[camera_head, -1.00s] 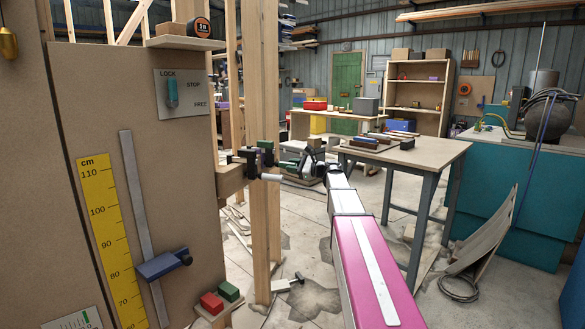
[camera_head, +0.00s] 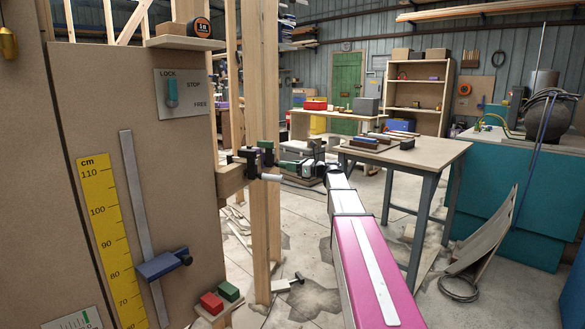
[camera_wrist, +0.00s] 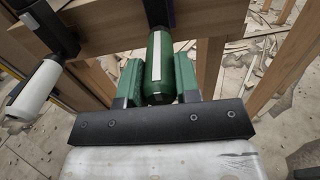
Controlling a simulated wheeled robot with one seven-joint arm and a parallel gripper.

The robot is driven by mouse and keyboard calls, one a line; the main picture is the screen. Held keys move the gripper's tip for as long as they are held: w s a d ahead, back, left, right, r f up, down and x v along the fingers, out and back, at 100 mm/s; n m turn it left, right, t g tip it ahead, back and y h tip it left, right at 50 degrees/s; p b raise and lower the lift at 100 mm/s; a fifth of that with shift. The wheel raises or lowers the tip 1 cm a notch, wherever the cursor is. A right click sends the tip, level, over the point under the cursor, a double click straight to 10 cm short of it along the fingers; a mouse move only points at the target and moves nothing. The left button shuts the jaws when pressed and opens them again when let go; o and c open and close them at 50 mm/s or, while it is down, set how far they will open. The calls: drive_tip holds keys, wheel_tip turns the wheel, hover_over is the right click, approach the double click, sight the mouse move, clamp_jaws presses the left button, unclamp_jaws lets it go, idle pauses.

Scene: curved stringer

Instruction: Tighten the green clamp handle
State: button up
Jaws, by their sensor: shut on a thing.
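The green clamp handle (camera_wrist: 158,68) is a green cylinder with a white stripe, pointing away from me in the wrist view. My gripper (camera_wrist: 159,80) has one green-padded finger on each side of it and is shut on it. The handle runs to a dark clamp part at the wooden beam (camera_wrist: 120,26). In the head view my gripper (camera_head: 290,164) is beside the post, at the right of the clamps, and the green handle is small there. A second clamp with a white handle (camera_wrist: 41,87) is at the left in the wrist view; its white handle also shows in the head view (camera_head: 271,178).
A board panel with a yellow cm scale (camera_head: 105,235) and a blue slider (camera_head: 162,264) stands at the left. Wooden posts (camera_head: 263,90) rise behind the clamps. A worktable (camera_head: 440,152) stands at the right. Scraps and a hammer (camera_head: 290,282) lie on the floor.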

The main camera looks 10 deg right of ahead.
idle(0.3)
drive_tip(key=o, duration=0.9)
drive_tip(key=v, duration=1)
drive_tip(key=shift+s+d+f, duration=0.1)
drive_tip(key=shift+s+d, duration=0.15)
drive_tip(key=shift+d, duration=0.05)
drive_tip(key=shift+d, duration=0.1)
drive_tip(key=shift+v, duration=0.95)
